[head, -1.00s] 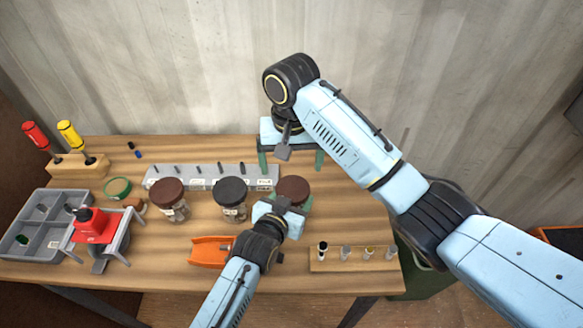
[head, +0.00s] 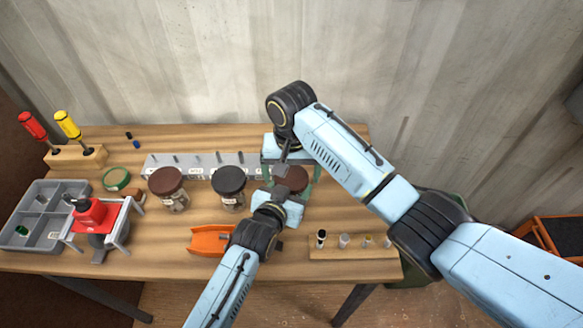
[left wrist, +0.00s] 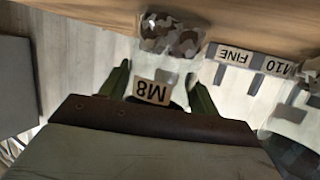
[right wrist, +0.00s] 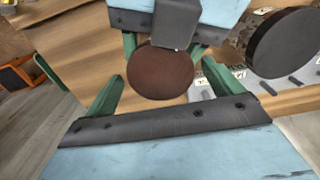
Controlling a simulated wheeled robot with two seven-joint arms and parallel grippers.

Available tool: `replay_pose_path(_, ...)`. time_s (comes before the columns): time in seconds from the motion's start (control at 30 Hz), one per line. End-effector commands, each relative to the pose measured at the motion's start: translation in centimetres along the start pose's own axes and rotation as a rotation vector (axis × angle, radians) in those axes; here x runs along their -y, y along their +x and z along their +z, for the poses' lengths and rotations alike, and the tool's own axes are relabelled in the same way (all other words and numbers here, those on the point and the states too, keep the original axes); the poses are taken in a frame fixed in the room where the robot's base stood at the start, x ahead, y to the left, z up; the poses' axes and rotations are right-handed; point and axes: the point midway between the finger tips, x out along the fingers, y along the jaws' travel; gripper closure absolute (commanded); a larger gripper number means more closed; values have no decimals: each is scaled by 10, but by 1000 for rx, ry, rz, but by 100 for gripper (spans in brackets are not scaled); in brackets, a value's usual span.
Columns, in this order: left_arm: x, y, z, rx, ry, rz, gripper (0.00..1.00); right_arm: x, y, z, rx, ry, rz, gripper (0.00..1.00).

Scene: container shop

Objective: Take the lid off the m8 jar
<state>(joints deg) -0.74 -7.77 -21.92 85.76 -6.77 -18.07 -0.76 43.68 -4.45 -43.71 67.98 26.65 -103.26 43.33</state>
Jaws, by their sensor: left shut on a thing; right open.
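The m8 jar has a round brown lid (head: 293,178) and stands at the right end of the jar row, partly hidden by my arms. Its M8 label (left wrist: 152,90) shows upside down between the fingers in the left wrist view. My left gripper (head: 282,196) is shut on the jar's body from the front. My right gripper (head: 287,165) is open above and behind the jar. In the right wrist view, the brown lid (right wrist: 160,72) lies between the open green fingertips, with a gap on each side; I see no contact.
A black-lidded jar (head: 229,179) and another brown-lidded jar (head: 167,181) stand to the left. A grey labelled rack (head: 200,165) runs behind them. An orange tray (head: 211,240) and a wooden peg block (head: 352,250) lie in front. Bare tabletop lies behind the rack.

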Motion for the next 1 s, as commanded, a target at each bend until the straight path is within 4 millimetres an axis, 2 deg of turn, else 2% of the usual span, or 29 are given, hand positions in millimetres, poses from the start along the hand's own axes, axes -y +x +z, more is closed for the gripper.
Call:
replay_pose_path(0.07, 0, 0, 0, 0, 1, -1, 100, 0, 0, 0, 0, 0, 0, 8)
replay_pose_path(0.43, 1, 0, 0, -1, 0, -1, 100, 0, 0, 0, 1, 0, 1, 55)
replay_pose_path(0.57, 1, 0, 0, -1, 0, -1, 100, -1, 0, 0, 0, -33, 2, 57)
replay_pose_path(0.8, 1, 0, 0, -1, 0, -1, 100, -1, 0, 0, 1, -268, 3, 57)
replay_pose_path(1.0, 1, 0, 0, -1, 0, -2, 100, -1, 0, 0, 1, -293, 3, 57)
